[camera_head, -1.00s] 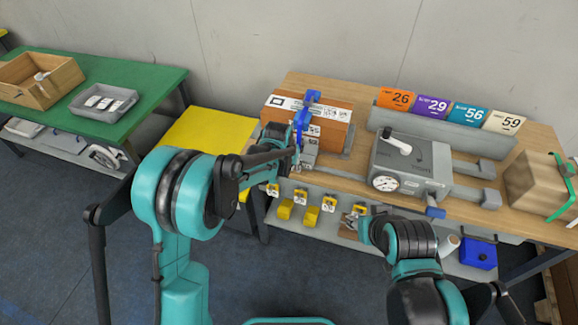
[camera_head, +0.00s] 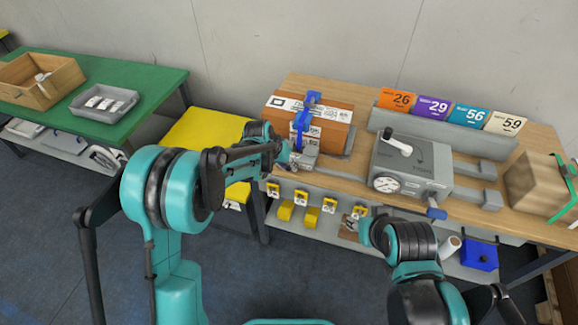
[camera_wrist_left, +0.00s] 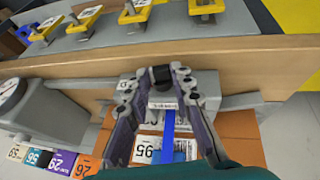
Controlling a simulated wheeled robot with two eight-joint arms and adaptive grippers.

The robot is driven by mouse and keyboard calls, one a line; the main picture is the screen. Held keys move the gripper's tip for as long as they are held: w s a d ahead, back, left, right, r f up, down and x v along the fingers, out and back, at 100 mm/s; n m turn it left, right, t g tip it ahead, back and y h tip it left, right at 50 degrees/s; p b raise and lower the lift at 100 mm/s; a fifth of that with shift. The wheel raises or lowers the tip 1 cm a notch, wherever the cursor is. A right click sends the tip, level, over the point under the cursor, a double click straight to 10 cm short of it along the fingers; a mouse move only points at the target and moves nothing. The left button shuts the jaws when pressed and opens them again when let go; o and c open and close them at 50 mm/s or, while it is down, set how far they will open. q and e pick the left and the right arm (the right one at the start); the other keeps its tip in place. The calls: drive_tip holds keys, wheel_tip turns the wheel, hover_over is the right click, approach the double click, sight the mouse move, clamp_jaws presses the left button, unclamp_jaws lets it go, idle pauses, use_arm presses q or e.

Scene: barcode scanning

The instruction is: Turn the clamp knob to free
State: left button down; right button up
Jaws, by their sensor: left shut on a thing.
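A brown box (camera_head: 336,108) with white labels lies on the workbench, with a blue clamp arm (camera_head: 303,122) standing across its front. The clamp's grey block (camera_head: 305,153) sits at the bench's front edge. My left gripper (camera_head: 288,155) reaches this block from the left. In the left wrist view, the fingers of my left gripper (camera_wrist_left: 157,82) are shut around a dark knob (camera_wrist_left: 161,75) on the front of the block. In the head view the knob is hidden by the gripper. My right arm is at the lower right; its gripper is not clearly visible.
A grey machine (camera_head: 411,166) with a white lever and round gauge stands right of the box. Numbered cards (camera_head: 432,107) stand behind it. A taped carton (camera_head: 537,184) is at the right.

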use_arm(q)
drive_tip(key=shift+w+a+f+n+g+h+b, duration=0.15)
drive_tip(key=shift+h+b, duration=0.15)
drive_tip(key=shift+h, duration=0.35)
drive_tip(key=shift+s+a+n+g+h+b, duration=0.1)
drive_tip(key=shift+a+n+g+h+b, duration=0.2)
drive_tip(key=shift+h, duration=0.4)
drive_tip(key=shift+w+a+f+n+g+h+b, duration=0.1)
drive_tip(key=shift+h+b, duration=0.25)
drive_tip(key=shift+h, duration=0.3)
drive_tip(key=c, duration=1.3)
unclamp_jaws()
drive_tip(key=shift+r, duration=0.1)
drive_tip(key=v, duration=1.2)
drive_tip(key=shift+a, duration=0.1)
